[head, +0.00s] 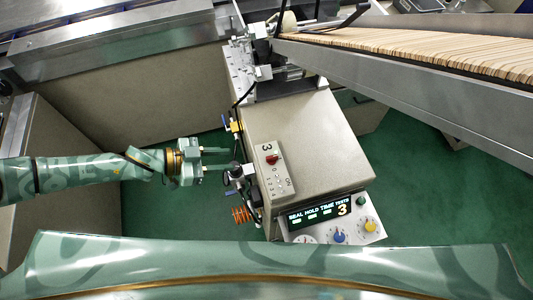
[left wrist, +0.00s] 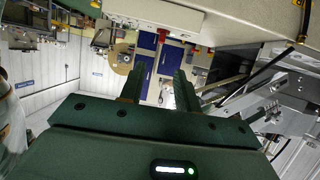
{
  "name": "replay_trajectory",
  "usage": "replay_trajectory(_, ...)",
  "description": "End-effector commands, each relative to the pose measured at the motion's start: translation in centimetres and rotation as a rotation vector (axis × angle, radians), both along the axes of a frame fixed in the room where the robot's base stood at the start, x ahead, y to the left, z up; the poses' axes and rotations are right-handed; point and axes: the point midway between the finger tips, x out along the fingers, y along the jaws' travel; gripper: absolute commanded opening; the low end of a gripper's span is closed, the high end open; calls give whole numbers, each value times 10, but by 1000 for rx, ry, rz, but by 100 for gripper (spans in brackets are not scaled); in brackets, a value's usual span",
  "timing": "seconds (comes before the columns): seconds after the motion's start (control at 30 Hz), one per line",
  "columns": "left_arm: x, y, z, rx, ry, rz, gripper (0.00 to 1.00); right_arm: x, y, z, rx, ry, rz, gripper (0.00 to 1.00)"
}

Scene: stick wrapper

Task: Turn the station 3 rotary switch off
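A small pale plate marked 3 (head: 279,180) is fixed on the beige machine housing, with a red knob (head: 272,159) near its upper end. The knob's exact setting is too small to read. My left gripper (head: 226,159) is open and empty, to the left of the housing and level with the red knob, apart from it. In the left wrist view, the two fingers of the gripper (left wrist: 157,90) stand apart with nothing between them. A small red part (left wrist: 163,35) shows beyond them, under a pale plate; I cannot tell if it is the knob. My right gripper is not in view.
Valves and fittings (head: 236,174) line the housing's left edge, close to my fingertips, with an orange coil (head: 241,214) below. A control panel (head: 310,223) with a display, a blue knob (head: 339,236) and a yellow knob (head: 370,224) is at the front. A stick-filled chute (head: 420,45) slopes at upper right.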

Motion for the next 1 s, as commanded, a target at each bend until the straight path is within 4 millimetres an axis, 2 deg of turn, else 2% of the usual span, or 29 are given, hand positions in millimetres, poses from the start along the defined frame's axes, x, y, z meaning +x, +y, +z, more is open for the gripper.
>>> replay_trajectory(0.03,3,-12,-7,-2,0,-2,33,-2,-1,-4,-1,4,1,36)
replay_trajectory(0.3,22,-73,-34,0,-2,-1,33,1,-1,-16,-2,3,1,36)
replay_trajectory(0.5,32,-103,-47,2,-3,0,33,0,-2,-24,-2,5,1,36)
replay_trajectory(0.67,36,-114,-50,2,-3,1,33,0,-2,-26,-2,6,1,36)
replay_trajectory(0.93,36,-115,-50,3,-4,1,33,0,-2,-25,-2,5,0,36)
replay_trajectory(0.97,36,-115,-50,3,-4,1,30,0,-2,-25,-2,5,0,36)
replay_trajectory(1.0,36,-115,-50,3,-4,1,19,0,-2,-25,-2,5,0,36)
